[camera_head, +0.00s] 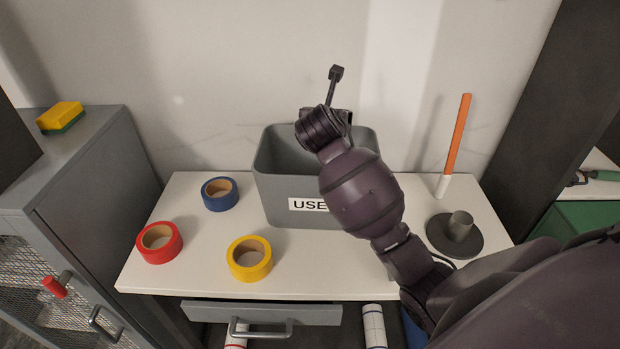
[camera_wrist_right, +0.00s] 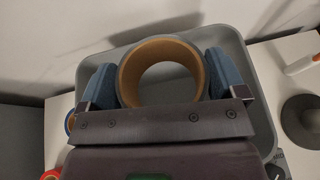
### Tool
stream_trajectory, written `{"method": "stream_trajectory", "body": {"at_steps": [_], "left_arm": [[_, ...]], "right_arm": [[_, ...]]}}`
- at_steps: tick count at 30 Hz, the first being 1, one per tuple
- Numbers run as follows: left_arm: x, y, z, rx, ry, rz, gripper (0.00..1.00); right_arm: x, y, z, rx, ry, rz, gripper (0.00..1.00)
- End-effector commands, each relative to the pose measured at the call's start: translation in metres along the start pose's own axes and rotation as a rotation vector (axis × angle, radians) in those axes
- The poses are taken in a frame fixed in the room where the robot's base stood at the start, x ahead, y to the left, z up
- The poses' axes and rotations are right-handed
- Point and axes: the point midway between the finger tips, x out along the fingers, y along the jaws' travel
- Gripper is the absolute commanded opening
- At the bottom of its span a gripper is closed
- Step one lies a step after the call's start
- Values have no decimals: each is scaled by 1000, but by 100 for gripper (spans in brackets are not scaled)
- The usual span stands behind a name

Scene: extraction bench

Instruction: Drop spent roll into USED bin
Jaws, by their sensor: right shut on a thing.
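The spent roll (camera_wrist_right: 160,48), a ring with a brown cardboard inside and a greyish outside, is in the right wrist view. My right gripper (camera_wrist_right: 162,78) is shut on it, with a blue finger pad on each side. The roll is over the open grey USED bin (camera_wrist_right: 243,60), whose rim surrounds it in that view. In the head view the bin (camera_head: 285,180) stands at the back of the white table, its label partly covered by my right arm. The arm hides the roll and the gripper fingers there. My left gripper is not in view.
Blue (camera_head: 220,194), red (camera_head: 159,242) and yellow (camera_head: 249,258) tape rolls lie on the white table (camera_head: 200,270) left of the bin. A dark disc (camera_head: 437,237) with a grey post and an upright orange-and-white stick (camera_head: 456,140) stand to the right.

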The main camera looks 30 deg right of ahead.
Motion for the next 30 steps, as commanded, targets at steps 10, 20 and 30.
{"method": "stream_trajectory", "body": {"at_steps": [10,20,30], "left_arm": [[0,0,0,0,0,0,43],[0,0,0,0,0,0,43],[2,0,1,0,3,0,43]], "right_arm": [[0,0,-1,0,0,0,100],[-5,0,0,0,-2,1,100],[-60,0,-1,1,-2,2,100]]}}
